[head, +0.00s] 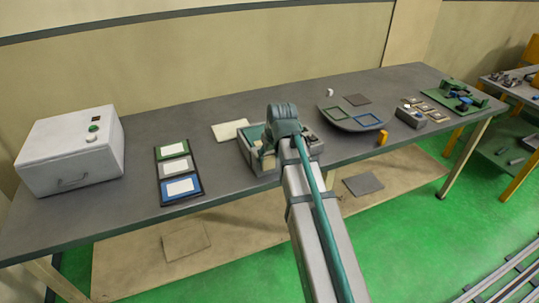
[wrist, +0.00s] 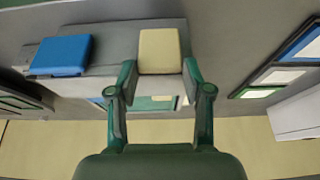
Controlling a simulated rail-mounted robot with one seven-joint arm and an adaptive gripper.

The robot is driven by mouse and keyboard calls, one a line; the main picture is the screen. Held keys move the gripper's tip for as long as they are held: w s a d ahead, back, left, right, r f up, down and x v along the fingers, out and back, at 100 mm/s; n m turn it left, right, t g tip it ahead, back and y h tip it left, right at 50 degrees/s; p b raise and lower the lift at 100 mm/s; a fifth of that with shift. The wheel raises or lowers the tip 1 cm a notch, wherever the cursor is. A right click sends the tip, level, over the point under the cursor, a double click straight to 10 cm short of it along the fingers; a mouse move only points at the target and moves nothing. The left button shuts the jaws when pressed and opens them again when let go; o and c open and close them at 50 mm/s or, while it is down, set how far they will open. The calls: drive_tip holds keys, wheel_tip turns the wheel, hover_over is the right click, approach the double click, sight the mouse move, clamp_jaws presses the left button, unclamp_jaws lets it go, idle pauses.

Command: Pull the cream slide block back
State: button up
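The cream slide block (wrist: 160,50) is at the top middle of the wrist view, on the grey fixture. My gripper (wrist: 160,68) has one green finger at each side of the block's near end. The fingertips are very close to its sides; I cannot tell whether they press on it. In the head view my gripper (head: 270,155) is low over the grey fixture (head: 262,170), and my arm hides much of the fixture. A blue block (wrist: 62,55) sits on the fixture's left part in the wrist view.
A dark board with coloured frames (head: 177,172) and a white box (head: 72,150) lie to the left. A cream pad (head: 230,130) is behind the fixture. A rounded grey tray (head: 350,122) and an orange piece (head: 382,138) are to the right.

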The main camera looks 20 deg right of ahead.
drive_tip(key=shift+f, duration=0.15)
clamp_jaws()
drive_tip(key=shift+s+d+p, duration=0.2)
drive_tip(key=shift+s+p, duration=0.15)
drive_tip(key=shift+s, duration=1.35)
drive_tip(key=shift+f, duration=0.1)
drive_tip(key=o, duration=0.8)
unclamp_jaws()
drive_tip(key=shift+w, duration=0.15)
drive_tip(key=v, duration=1.2)
drive_tip(key=shift+w, duration=0.1)
